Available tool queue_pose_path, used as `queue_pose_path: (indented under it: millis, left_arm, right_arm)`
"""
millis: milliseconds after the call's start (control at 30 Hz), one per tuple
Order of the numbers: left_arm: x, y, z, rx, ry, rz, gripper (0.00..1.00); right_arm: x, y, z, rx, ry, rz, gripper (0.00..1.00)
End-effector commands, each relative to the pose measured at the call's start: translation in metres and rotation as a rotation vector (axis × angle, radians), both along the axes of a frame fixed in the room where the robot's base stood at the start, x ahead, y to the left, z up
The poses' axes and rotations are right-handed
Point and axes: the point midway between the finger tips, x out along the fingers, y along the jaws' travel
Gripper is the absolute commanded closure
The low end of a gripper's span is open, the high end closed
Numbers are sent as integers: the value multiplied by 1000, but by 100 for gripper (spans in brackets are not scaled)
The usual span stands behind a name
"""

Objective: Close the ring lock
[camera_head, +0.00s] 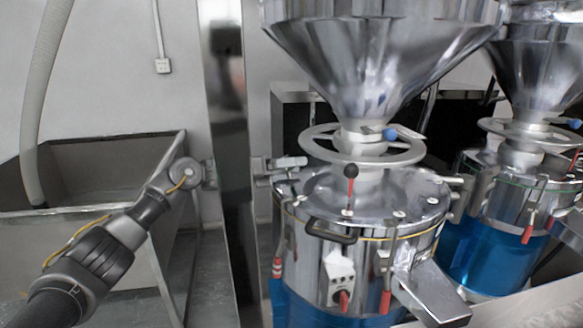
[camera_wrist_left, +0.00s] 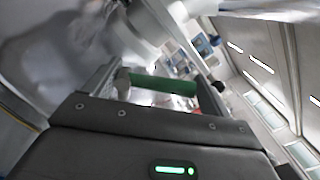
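The silver grinder (camera_head: 365,212) stands at the centre right in the head view, under a large steel hopper (camera_head: 385,50). A pale ring (camera_head: 322,152) circles its neck. A lever with a black ball (camera_head: 351,171) and red shaft stands upright on the lid in front of the ring. My left gripper (camera_head: 290,170) is at the lid's left edge, fingers towards the grinder; contact cannot be told. Its fingers look apart in the left wrist view (camera_wrist_left: 160,96), with a green bar (camera_wrist_left: 163,84) seen between them. I cannot tell whether it is held. My right gripper is not in view.
A steel post (camera_head: 228,150) hides part of my left gripper. A second grinder (camera_head: 505,200) stands at the right. A steel bin (camera_head: 95,170) with a hose (camera_head: 45,90) is at the left. A black handle (camera_head: 330,232) and red levers (camera_head: 386,300) stick out of the grinder's front.

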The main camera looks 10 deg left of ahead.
Motion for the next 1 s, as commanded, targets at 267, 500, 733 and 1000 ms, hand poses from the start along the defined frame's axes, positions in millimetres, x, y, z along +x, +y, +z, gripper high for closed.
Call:
queue_pose_path:
  millis: [267, 500, 733, 1000]
  left_arm:
    - [0, 0, 0, 0, 0, 0, 0]
    - [-4, 15, -2, 0, -1, 1, 0]
    - [-19, 59, -5, 2, -1, 2, 0]
    - [-31, 96, -4, 1, -1, 2, 0]
  right_arm:
    - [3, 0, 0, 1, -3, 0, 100]
    - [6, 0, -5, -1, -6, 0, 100]
    - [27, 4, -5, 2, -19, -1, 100]
    - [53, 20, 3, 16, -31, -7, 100]
